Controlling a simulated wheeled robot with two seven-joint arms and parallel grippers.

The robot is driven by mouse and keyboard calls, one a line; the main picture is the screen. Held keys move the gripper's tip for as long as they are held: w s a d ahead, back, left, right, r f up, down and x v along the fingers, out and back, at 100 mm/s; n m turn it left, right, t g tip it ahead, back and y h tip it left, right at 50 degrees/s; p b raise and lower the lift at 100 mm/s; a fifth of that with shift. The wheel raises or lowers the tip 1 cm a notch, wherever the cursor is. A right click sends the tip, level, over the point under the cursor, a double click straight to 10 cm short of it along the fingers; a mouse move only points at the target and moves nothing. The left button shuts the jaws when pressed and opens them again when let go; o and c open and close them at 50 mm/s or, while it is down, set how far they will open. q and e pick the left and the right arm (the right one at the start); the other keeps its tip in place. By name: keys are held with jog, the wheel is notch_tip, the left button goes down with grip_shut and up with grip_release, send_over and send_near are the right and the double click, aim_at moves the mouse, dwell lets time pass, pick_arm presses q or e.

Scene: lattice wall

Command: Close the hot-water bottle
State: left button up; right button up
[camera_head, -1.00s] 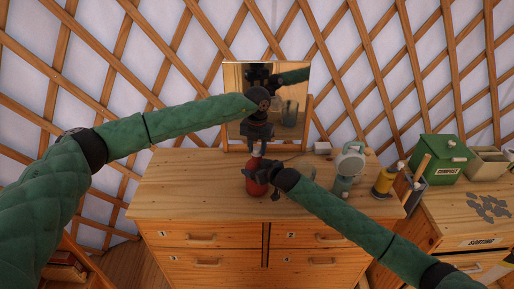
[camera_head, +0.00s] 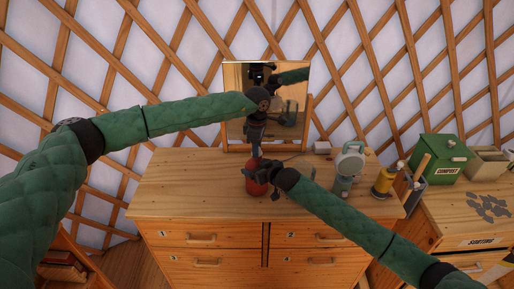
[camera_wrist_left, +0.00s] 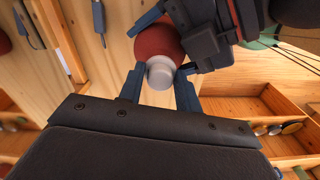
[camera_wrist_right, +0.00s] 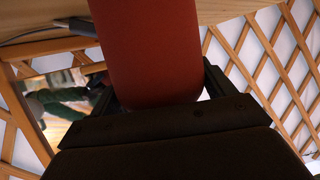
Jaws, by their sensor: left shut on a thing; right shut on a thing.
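The hot-water bottle (camera_head: 257,188) is a red, rounded body standing on the dresser top, partly hidden by my right gripper. My right gripper (camera_head: 262,176) is shut on it from the right; the red body fills the space between the fingers in the right wrist view (camera_wrist_right: 150,55). My left gripper (camera_head: 256,151) points down from above the bottle. In the left wrist view, a pale grey cap (camera_wrist_left: 160,72) sits between its fingertips, at the top of the red bottle (camera_wrist_left: 158,42). I cannot tell whether the cap is seated fully.
A mirror (camera_head: 236,76) stands behind the grippers. On the dresser top (camera_head: 180,180), a pale green device (camera_head: 348,165) and a yellow item (camera_head: 384,181) stand to the right. A green compost box (camera_head: 445,154) is farther right. The dresser's left part is clear.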

pick_arm(q)
jog(key=m, duration=0.3)
jog(key=shift+a, duration=0.1)
jog(key=o, duration=1.1)
jog(key=shift+o, duration=0.2)
jog(key=shift+r, duration=0.1)
notch_tip(320, 180, up, 12)
pick_arm(e)
jog(key=o, duration=1.8)
jog(key=shift+r, duration=0.1)
jog(key=shift+s+d+r+p, duration=0.55)
jog(key=shift+s+r+p, duration=0.25)
jog(key=shift+p, duration=0.15)
jog(key=shift+s+d+r+p, duration=0.5)
jog(key=shift+s+r+p, duration=0.2)
jog(key=shift+p, duration=0.25)
pick_arm(q)
jog(key=shift+r+p, duration=0.45)
jog(key=shift+r, duration=1.75)
pick_arm(e)
jog(key=shift+s+d+r, duration=0.35)
jog(key=shift+r, duration=0.05)
